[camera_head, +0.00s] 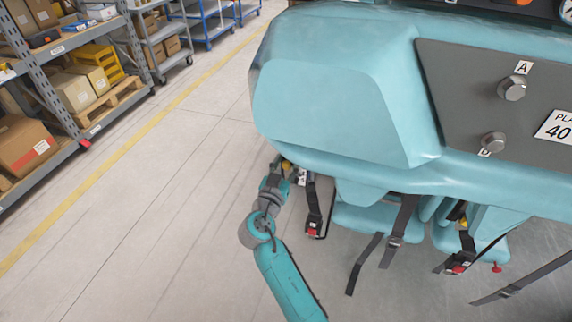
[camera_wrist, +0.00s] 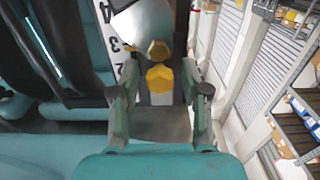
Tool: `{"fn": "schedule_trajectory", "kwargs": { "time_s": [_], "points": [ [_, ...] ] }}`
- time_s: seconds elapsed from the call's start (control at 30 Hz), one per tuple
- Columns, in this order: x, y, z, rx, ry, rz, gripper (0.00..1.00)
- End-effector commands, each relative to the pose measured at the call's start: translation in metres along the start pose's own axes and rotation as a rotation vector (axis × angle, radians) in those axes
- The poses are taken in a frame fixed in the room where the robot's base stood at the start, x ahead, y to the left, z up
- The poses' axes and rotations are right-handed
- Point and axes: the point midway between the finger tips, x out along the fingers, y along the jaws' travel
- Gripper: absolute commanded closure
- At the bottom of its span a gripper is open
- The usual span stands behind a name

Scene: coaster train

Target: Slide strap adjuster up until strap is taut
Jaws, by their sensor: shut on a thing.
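My gripper (camera_head: 276,180) is at the near-left side of the teal coaster train, by a yellow strap adjuster (camera_head: 286,164). In the wrist view my gripper (camera_wrist: 160,82) has a finger on either side of the yellow adjuster (camera_wrist: 160,78) and is shut on it. A dark strap (camera_head: 313,195) hangs just right of my gripper, with a red-buttoned buckle (camera_head: 313,231) at its lower end. The fingers' contact is partly hidden in the head view, and I cannot tell how taut the strap is.
The teal train body (camera_head: 330,90) overhangs my gripper. A second seat has dark straps (camera_head: 403,220) hanging loose, and another yellow adjuster (camera_head: 462,223) is farther right. Shelving (camera_head: 60,80) stands at the left, beyond clear floor. A silver rounded part (camera_wrist: 145,22) is close beyond the fingers.

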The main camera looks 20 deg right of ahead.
Motion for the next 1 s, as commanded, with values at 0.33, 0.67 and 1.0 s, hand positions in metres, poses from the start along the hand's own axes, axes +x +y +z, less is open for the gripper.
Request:
{"fn": "schedule_trajectory", "kwargs": {
  "time_s": [0.33, 0.67, 1.0],
  "points": [
    [0.0, 0.0, -0.03, 0.001, 0.002, 0.0, 0.96],
    [0.0, 0.0, -0.029, 0.0, 0.002, 0.0, 0.47],
    [-0.015, -0.001, -0.029, 0.0, 0.001, -0.002, 0.47]
  ]
}}
